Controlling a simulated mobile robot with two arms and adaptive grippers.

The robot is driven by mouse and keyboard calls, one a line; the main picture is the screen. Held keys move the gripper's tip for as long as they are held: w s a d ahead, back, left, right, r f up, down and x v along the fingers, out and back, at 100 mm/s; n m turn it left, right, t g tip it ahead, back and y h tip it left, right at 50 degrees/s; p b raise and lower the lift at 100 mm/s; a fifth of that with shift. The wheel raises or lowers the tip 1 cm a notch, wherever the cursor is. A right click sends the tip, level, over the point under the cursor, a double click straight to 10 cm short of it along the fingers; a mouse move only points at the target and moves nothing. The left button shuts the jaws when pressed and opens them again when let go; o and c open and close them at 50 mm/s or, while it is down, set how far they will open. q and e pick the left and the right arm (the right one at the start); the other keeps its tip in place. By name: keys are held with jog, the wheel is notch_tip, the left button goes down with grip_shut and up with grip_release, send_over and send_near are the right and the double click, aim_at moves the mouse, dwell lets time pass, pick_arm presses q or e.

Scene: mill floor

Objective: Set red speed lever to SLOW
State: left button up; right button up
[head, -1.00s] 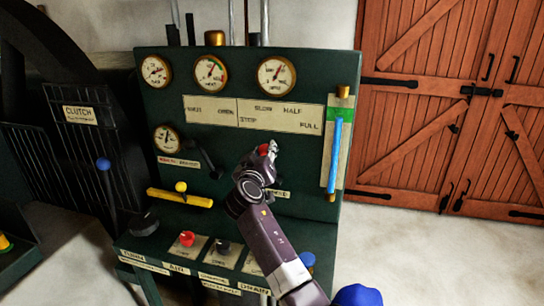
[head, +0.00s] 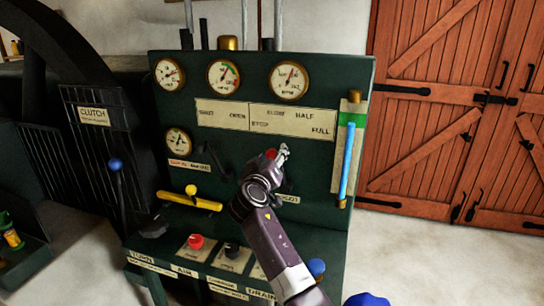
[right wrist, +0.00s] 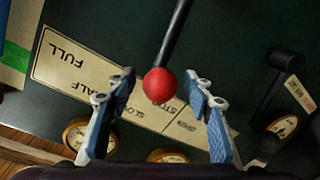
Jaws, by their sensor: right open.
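The red knob (right wrist: 159,85) of the speed lever, on a dark rod (right wrist: 176,36), sits between the fingers of my right gripper (right wrist: 162,92). The fingers are apart, with visible gaps on both sides of the knob. In the head view the right gripper (head: 279,156) is at the panel, and a bit of red knob (head: 270,153) shows beside it. The lever's rod is hidden there by my arm. The speed plate (head: 292,121) with STOP, SLOW, HALF and FULL is above the gripper. I cannot tell the lever's exact setting. My left gripper is out of view.
A black lever (head: 217,160) is left of the gripper, and a blue sight tube (head: 347,160) is to its right. A yellow handle (head: 190,201) and a red button (head: 196,241) are lower left. Gauges (head: 289,80) line the top of the dark green panel.

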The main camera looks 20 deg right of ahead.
jog(key=v, duration=0.7)
jog(key=shift+a, duration=0.15)
jog(key=shift+s, duration=0.1)
